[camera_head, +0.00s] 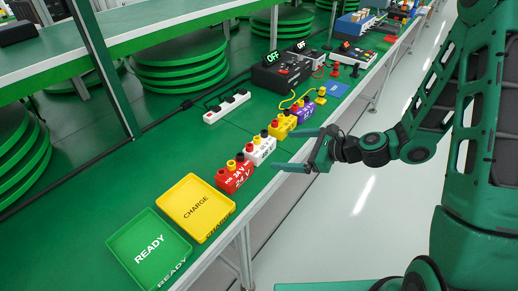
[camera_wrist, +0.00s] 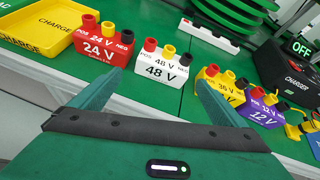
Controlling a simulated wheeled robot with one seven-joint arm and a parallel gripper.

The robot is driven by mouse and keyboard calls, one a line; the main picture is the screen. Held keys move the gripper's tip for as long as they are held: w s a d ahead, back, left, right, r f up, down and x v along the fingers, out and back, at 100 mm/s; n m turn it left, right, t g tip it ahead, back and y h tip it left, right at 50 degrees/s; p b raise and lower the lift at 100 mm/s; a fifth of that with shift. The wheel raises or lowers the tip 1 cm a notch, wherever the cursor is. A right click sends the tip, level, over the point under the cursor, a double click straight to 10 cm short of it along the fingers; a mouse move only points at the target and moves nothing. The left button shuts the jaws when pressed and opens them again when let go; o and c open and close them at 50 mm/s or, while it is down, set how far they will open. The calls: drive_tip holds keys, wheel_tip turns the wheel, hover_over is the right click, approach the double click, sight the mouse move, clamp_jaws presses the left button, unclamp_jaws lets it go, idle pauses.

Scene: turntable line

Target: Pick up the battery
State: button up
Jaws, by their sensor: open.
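Several batteries stand in a row on the green bench. A red 24 V battery (camera_head: 234,178) is nearest the trays; it also shows in the wrist view (camera_wrist: 101,51). Beside it is a white 48 V battery (camera_head: 260,150), centred ahead of my fingers in the wrist view (camera_wrist: 160,68). Then come a yellow battery (camera_head: 282,126), its label partly hidden by a finger in the wrist view (camera_wrist: 220,82), and a purple 12 V battery (camera_head: 302,111). My gripper (camera_head: 282,150) is open and empty, at the bench's front edge, apart from the white battery.
A yellow CHARGE tray (camera_head: 185,199) and a green READY tray (camera_head: 135,240) lie at the near end, both empty. A white power strip (camera_head: 227,106) lies behind the batteries. A black box marked OFF (camera_head: 272,75) with a yellow cable stands further along.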

sight(264, 146)
drive_tip(key=shift+w+a+m+t, duration=0.45)
drive_tip(key=shift+w+m, duration=0.15)
drive_tip(key=shift+m, duration=0.6)
drive_tip(key=shift+w+a+f, duration=0.1)
drive_tip(key=shift+w+a, duration=0.1)
drive_tip(key=shift+w, duration=0.05)
drive_tip(key=shift+m, duration=0.3)
drive_tip(key=x, duration=0.5)
drive_tip(key=shift+x, duration=2.7)
drive_tip(key=shift+s+f, duration=0.1)
clamp_jaws()
drive_tip(key=c, duration=2.4)
unclamp_jaws()
drive_tip(key=o, duration=2.4)
